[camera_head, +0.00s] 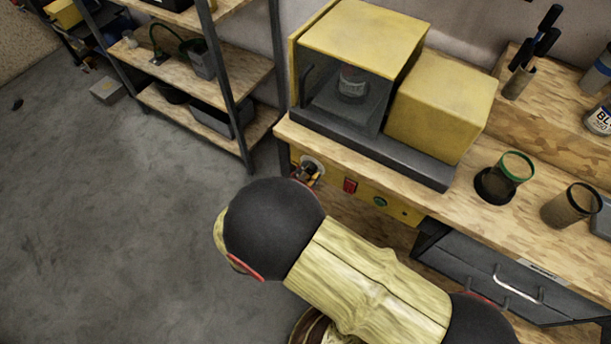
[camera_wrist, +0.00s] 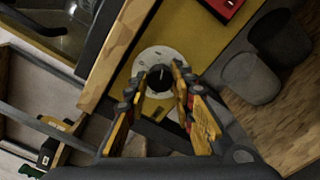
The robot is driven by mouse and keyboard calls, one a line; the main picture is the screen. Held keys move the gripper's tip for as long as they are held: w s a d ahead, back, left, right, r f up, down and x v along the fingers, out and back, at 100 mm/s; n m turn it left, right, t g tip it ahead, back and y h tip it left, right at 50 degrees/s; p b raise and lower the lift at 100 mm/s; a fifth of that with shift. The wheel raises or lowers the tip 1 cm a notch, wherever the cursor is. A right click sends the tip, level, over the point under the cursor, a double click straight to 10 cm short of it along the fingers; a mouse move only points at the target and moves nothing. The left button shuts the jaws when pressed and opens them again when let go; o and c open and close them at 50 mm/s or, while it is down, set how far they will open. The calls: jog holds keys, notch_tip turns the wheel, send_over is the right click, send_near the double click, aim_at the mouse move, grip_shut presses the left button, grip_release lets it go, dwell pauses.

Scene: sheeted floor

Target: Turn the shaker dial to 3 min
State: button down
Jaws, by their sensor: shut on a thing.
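The shaker (camera_head: 362,35) is a yellow machine with a clear-fronted chamber on the wooden bench. A dial with a round white plate (camera_wrist: 148,58) and a black knob (camera_wrist: 161,73) is on the yellow front panel below it. The fingers of my gripper (camera_wrist: 160,82) are shut on the knob, one on each side, in the wrist view. In the head view my gripper (camera_head: 305,177) is at the left end of the panel, mostly behind my arm. The dial markings are too small to read.
A red switch (camera_head: 350,186) and a green button (camera_head: 380,202) are right of the dial on the panel. A grey drawer with a handle (camera_head: 517,288) is further right. Cups (camera_head: 513,168) stand on the bench. A shelf rack (camera_head: 245,75) stands left; the floor there is open.

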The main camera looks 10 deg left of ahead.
jog(key=shift+f+m+b, duration=0.15)
jog(key=shift+m+b, duration=0.35)
jog(key=shift+m, duration=3.65)
jog(key=shift+f+m+b, duration=0.1)
jog(key=shift+m+b, duration=0.35)
jog(key=shift+m, duration=3.7)
jog(key=c, duration=1.5)
grip_release()
jog(key=shift+r, duration=0.1)
jog(key=v, duration=1.2)
